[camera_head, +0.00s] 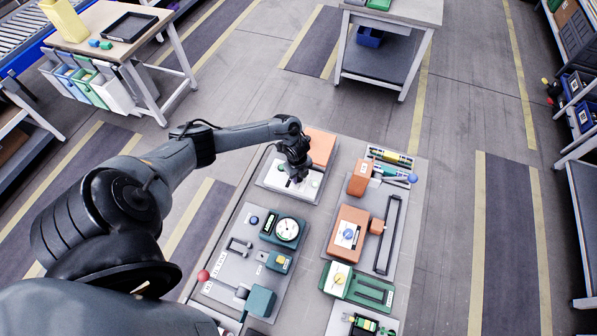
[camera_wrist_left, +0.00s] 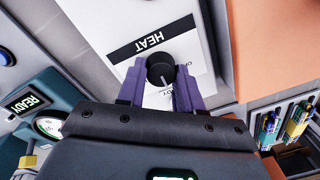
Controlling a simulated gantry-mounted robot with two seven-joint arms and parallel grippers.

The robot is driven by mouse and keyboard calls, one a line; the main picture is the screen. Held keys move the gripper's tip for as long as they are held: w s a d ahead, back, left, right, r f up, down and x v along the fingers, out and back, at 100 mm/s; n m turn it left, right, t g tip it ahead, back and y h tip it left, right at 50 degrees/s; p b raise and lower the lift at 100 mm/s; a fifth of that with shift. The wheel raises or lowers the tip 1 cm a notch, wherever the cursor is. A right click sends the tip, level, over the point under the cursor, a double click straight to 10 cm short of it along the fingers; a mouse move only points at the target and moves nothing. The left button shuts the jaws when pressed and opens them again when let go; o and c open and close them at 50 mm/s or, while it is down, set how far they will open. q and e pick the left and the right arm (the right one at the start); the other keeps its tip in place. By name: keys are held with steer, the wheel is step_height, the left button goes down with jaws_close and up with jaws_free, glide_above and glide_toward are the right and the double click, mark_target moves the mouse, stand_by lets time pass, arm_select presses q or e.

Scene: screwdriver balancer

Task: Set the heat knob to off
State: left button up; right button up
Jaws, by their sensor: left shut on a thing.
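The heat knob (camera_wrist_left: 160,69) is a small black round knob on a white panel (camera_wrist_left: 190,36) marked HEAT, seen in the left wrist view. Part of an "OF..." label shows just right of the knob. A light mark shows on the knob's lower side, too small to read its setting surely. My left gripper (camera_wrist_left: 160,78) has its two purple fingers on either side of the knob, shut on it. In the head view my left gripper (camera_head: 297,176) is over the white panel (camera_head: 275,180) and hides the knob. My right gripper is not in view.
An orange block (camera_head: 321,148) stands just behind the panel. A teal gauge box (camera_head: 287,229) and a red-balled lever (camera_head: 204,275) are nearer. To the right are an orange box with a blue knob (camera_head: 348,232) and a blue ball (camera_head: 412,178).

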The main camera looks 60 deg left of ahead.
mark_target(299, 177)
arm_select(q)
steer(key=n+p, duration=0.2)
steer(key=n, duration=0.1)
steer(key=n+p, duration=0.2)
steer(key=n, duration=0.1)
steer(key=shift+r+n, duration=0.2)
steer(key=shift+n, duration=0.1)
steer(key=n+p, duration=0.2)
steer(key=n, duration=0.1)
steer(key=shift+w+n+y, duration=0.15)
steer(key=shift+n+y, duration=0.15)
steer(key=shift+n, duration=0.1)
steer(key=shift+f+n+p, duration=0.1)
steer(key=shift+n+p, duration=0.5)
steer(key=shift+n, duration=0.2)
steer(key=o, duration=1)
steer(key=shift+f, duration=0.1)
steer(key=shift+o, duration=0.2)
steer(key=shift+r, duration=0.45)
step_height(299, 177, up, 10)
steer(key=p, duration=0.3)
steer(key=shift+d, duration=0.2)
